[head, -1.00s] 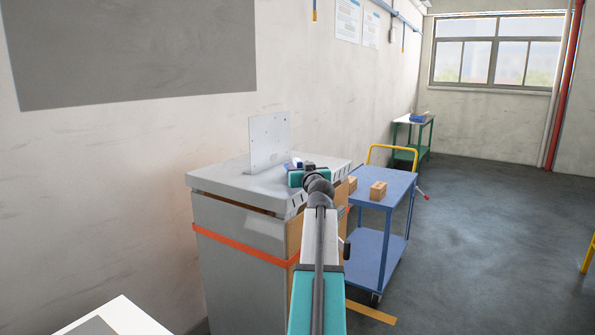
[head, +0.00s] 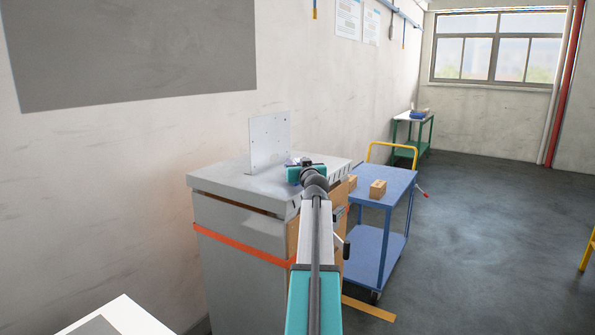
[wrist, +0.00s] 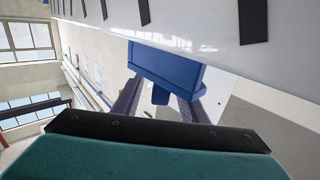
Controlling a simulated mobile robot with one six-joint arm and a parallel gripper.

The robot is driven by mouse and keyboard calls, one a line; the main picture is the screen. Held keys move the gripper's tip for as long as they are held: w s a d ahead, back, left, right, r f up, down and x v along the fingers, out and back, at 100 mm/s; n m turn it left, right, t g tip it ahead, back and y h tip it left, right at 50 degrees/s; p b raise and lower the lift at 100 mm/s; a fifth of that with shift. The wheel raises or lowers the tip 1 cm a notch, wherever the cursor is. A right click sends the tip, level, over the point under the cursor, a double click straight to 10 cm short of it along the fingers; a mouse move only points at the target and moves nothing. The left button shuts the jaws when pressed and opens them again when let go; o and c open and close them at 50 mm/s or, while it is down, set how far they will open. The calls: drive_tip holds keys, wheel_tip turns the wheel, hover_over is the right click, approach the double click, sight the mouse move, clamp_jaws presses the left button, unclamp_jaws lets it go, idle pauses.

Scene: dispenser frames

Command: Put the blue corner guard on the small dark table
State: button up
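The blue corner guard (wrist: 168,68) is close in front of my gripper in the wrist view, with a narrow blue tab pointing back between the fingers. In the head view it is almost wholly hidden behind my gripper (head: 303,168), on or just above the grey cabinet top. My gripper, also in the wrist view (wrist: 160,100), has its two dark fingers spread, with gaps on both sides of the tab. The fingertips meet the guard's edge in the picture; I cannot tell whether they touch it. I cannot make out a small dark table for sure.
The grey cabinet (head: 230,187) carries an upright pale plate (head: 269,140) behind my gripper. A blue cart (head: 400,180) with wooden blocks (head: 378,188) stands right of it. A green-framed table (head: 401,119) is farther back. A white top (head: 130,315) shows at lower left. Open floor lies right.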

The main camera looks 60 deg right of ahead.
idle(0.3)
clamp_jaws()
drive_tip(key=shift+r, duration=0.1)
drive_tip(key=shift+r+b, duration=0.4)
drive_tip(key=shift+r, duration=1.1)
drive_tip(key=shift+a+r, duration=0.15)
drive_tip(key=w+a+b+v, duration=0.1)
drive_tip(key=v, duration=0.6)
drive_tip(key=w+a+r+b+v, duration=0.1)
drive_tip(key=b+v, duration=0.1)
drive_tip(key=v, duration=0.6)
drive_tip(key=shift+s+r, duration=0.25)
drive_tip(key=shift+r, duration=0.05)
drive_tip(key=shift+a, duration=0.15)
